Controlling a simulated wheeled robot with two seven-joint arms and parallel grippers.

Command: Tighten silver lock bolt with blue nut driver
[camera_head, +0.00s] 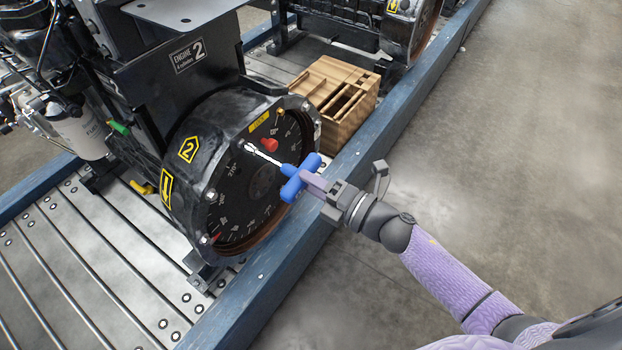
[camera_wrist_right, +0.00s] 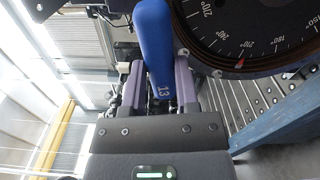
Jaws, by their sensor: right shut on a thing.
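My right gripper (camera_head: 318,184) is shut on the blue T-handle of the nut driver (camera_head: 300,178). The driver's silver shaft points left to the dial face (camera_head: 262,185) of engine 2. Its tip ends at the upper left of the dial, where a silver bolt (camera_head: 248,147) seems to be; I cannot tell whether the tip is seated on it. In the right wrist view, the blue handle (camera_wrist_right: 155,45), marked 13, stands between the finger pads of my right gripper (camera_wrist_right: 160,92). The dial (camera_wrist_right: 255,30) lies right of it. My left gripper is not in view.
A red knob (camera_head: 269,144) sits on the dial close to the shaft. A wooden box (camera_head: 335,97) with compartments stands behind the dial. A blue rail (camera_head: 275,272) runs along the slatted platform. The grey floor (camera_head: 510,130) at right is clear.

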